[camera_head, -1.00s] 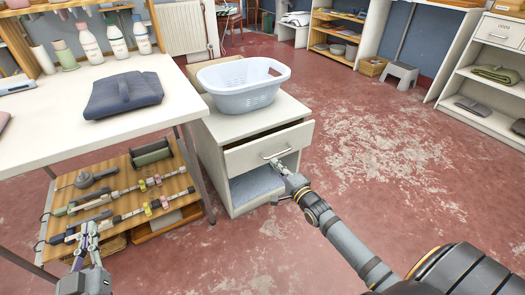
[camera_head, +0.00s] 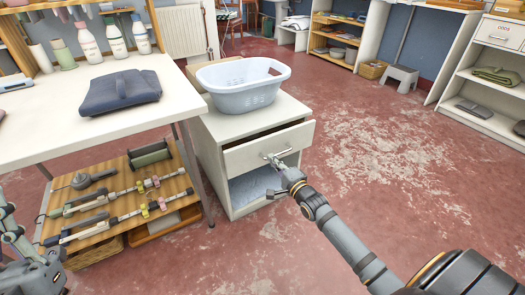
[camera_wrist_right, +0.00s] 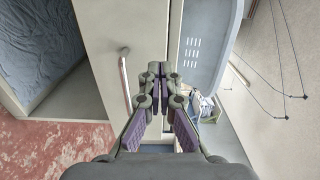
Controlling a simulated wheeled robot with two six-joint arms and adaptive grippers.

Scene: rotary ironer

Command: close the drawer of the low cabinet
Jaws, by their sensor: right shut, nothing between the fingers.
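The low cabinet (camera_head: 212,165) is a pale box beside the worktable. Its drawer (camera_head: 245,156) stands partly out, with a dark gap above its front. The drawer's bar handle (camera_wrist_right: 124,80) shows in the right wrist view, left of my fingers. My right gripper (camera_head: 277,172) is shut and empty at the drawer front, close to the handle; in the wrist view its fingertips (camera_wrist_right: 158,72) lie near the front's top edge. I cannot tell whether they touch it. My left gripper (camera_head: 10,228) is at the lower left edge of the head view, partly cut off.
A pale laundry basket (camera_head: 243,82) stands on the cabinet top. An open compartment (camera_head: 257,186) lies below the drawer. The worktable (camera_head: 172,98) with folded cloth and bottles is on the left, with a tool shelf beneath. The red floor (camera_head: 380,150) to the right is clear.

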